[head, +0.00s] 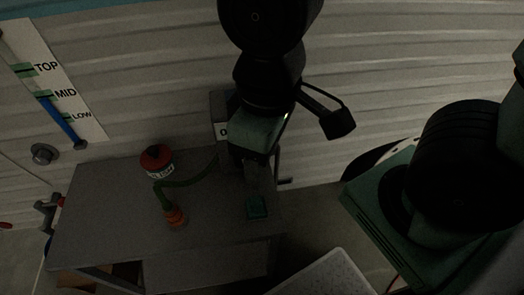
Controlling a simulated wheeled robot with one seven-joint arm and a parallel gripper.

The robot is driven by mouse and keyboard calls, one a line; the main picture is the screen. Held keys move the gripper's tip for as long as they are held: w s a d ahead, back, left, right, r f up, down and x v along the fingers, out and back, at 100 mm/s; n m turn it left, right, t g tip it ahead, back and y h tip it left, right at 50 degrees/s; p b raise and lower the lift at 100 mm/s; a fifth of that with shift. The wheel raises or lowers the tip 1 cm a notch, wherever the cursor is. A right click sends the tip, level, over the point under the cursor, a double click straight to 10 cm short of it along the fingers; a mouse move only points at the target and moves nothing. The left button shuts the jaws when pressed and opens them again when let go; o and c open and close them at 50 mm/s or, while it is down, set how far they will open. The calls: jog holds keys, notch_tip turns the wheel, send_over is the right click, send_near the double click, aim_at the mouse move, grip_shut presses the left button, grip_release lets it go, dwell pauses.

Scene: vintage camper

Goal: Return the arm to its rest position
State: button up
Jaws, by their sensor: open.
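My arm hangs down from the top of the head view in front of the ribbed wall. My gripper (258,175) is at its lower end, over the right part of a grey bench (110,215). It is dim and its fingers are hard to make out; I see nothing held in it. A small green square (257,208) lies on the bench just below it. A grey box with a white label (222,131) stands behind my gripper and is partly hidden by it.
A wall plate marked TOP, MID, LOW (48,70) carries a blue lever (63,124). A white tray (325,275) is at bottom right.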

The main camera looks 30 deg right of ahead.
notch_tip(320, 180, up, 8)
jog(key=p, duration=0.8)
jog(key=shift+r, duration=0.15)
dwell(0.5)
